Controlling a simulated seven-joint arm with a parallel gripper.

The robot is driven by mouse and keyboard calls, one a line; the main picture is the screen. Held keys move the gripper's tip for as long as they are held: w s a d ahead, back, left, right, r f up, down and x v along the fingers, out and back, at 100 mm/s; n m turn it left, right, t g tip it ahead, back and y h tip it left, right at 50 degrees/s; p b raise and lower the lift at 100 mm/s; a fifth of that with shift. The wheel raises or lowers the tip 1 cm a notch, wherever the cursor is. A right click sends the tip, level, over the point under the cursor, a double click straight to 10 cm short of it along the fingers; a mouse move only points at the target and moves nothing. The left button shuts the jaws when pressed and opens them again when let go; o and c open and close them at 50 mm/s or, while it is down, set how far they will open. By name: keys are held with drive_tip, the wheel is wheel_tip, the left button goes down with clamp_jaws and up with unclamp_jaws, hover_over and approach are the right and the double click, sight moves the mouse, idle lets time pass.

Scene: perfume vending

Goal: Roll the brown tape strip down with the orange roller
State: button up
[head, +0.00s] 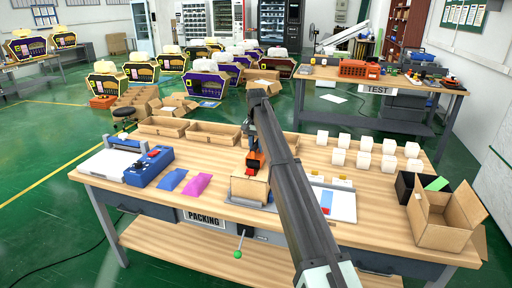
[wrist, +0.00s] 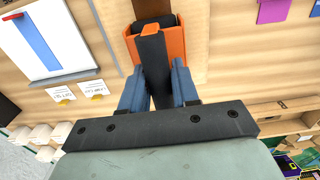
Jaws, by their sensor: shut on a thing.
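The orange roller (wrist: 178,45) has a dark handle (wrist: 152,75). My gripper (wrist: 158,72) is shut on this handle, one blue finger on each side. In the head view, my gripper (head: 253,142) and the orange roller (head: 254,163) are over a cardboard box (head: 247,187) near the table's front edge. In the wrist view, the brown tape strip (wrist: 152,8) shows just beyond the roller's head, on the box top (wrist: 198,45). The roller hides the rest of the strip. I cannot tell whether the roller touches it.
Right of the box lies a white board with a blue strip (head: 325,209). White cubes (head: 338,157), a black bin (head: 403,187) and an open carton (head: 440,222) stand farther right. Shallow cardboard trays (head: 213,134) stand behind.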

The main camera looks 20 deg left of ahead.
drive_tip(key=shift+w, duration=0.4)
drive_tip(key=shift+r, duration=3.5)
